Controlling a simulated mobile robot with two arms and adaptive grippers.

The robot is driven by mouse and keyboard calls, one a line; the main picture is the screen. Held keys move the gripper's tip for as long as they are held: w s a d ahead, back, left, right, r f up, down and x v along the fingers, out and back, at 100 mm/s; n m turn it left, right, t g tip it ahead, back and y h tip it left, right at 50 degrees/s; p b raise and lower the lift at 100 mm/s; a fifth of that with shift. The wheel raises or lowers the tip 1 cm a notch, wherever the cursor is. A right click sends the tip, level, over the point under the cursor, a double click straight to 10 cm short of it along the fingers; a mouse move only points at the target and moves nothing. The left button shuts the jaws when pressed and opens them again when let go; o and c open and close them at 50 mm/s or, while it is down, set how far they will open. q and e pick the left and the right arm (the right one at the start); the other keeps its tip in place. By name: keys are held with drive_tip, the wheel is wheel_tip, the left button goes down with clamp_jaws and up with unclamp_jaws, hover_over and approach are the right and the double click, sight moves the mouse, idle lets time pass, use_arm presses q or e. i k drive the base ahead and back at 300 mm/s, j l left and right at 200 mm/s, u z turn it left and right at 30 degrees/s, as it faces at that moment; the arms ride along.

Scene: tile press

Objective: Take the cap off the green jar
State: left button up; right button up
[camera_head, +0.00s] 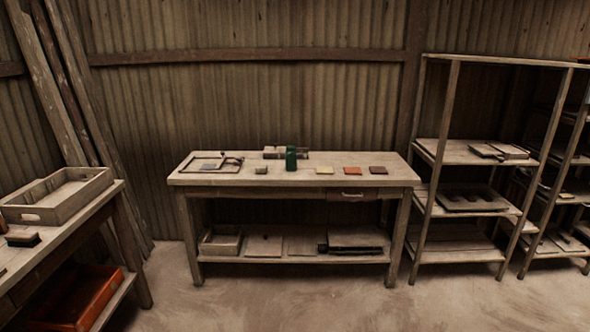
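Neither of my grippers is in view, and nothing touches the jar from the front.
A frame-like press (202,165) lies left of the jar, with a small grey block (261,170) between. Yellow (325,170), orange (352,170) and dark brown (378,170) tiles lie to its right. A side table (58,243) with a tray (62,208) stands left, shelving (452,152) right. The floor (290,300) ahead is clear.

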sight(290, 156)
drive_tip(key=i+j, duration=0.15)
drive_tip(key=i, duration=0.75)
drive_tip(key=i+j+u, duration=0.1)
drive_tip(key=i, duration=0.85)
